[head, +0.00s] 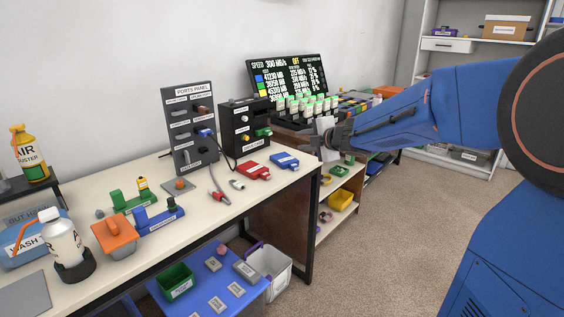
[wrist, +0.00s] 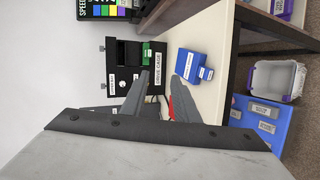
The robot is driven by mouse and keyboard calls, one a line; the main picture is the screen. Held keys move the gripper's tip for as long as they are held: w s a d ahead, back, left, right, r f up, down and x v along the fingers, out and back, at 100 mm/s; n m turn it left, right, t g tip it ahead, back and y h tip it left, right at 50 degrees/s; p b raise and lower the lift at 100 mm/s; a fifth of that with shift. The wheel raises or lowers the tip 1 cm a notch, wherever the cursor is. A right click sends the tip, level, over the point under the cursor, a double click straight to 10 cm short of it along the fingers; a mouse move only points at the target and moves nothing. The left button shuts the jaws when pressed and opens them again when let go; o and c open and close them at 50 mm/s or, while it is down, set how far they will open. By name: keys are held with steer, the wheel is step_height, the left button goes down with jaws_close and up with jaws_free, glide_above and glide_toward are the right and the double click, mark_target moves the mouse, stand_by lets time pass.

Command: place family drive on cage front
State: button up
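The black drive cage (head: 240,128) stands on the workbench beside the ports panel, with knobs and a green piece on its front. In the wrist view the cage (wrist: 123,78) shows a "drive cage" label and a green part. A red drive (head: 254,172) and a blue drive (head: 285,160) lie on the bench in front of it. The blue drive also shows in the wrist view (wrist: 191,64); the red one is mostly hidden behind a finger. Their labels are too small to read, so I cannot tell which is the family drive. My gripper (wrist: 163,64) is open and empty above the bench.
The grey ports panel (head: 187,125) with plugged cables is left of the cage. A speed display (head: 290,80) and a rack of capped tubes stand behind. A grey bin (head: 272,262) and a blue tray are below the bench edge. Floor is free at right.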

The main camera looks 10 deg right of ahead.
steer(key=s+d+r+m+g+h, duration=0.1)
steer(key=s+d+m+h, duration=0.4)
steer(key=s, duration=0.4)
steer(key=s+d+m+h, duration=0.2)
steer(key=s+d+m, duration=0.3)
steer(key=s+m, duration=0.25)
steer(key=s+a+f+m+g+y, duration=0.1)
steer(key=s+a+f+m+g, duration=0.1)
steer(key=s, duration=0.7)
steer(key=s+a+f+m+g+y, duration=0.1)
steer(key=s+a+f+m+g, duration=0.1)
steer(key=s+f, duration=0.5)
steer(key=s+a+f+m+g, duration=0.2)
steer(key=s+f+m+g, duration=0.1)
steer(key=s, duration=0.9)
steer(key=shift+s+a+f+m+y, duration=0.3)
steer(key=shift+a+f+m+y, duration=0.1)
steer(key=shift+f+m, duration=0.55)
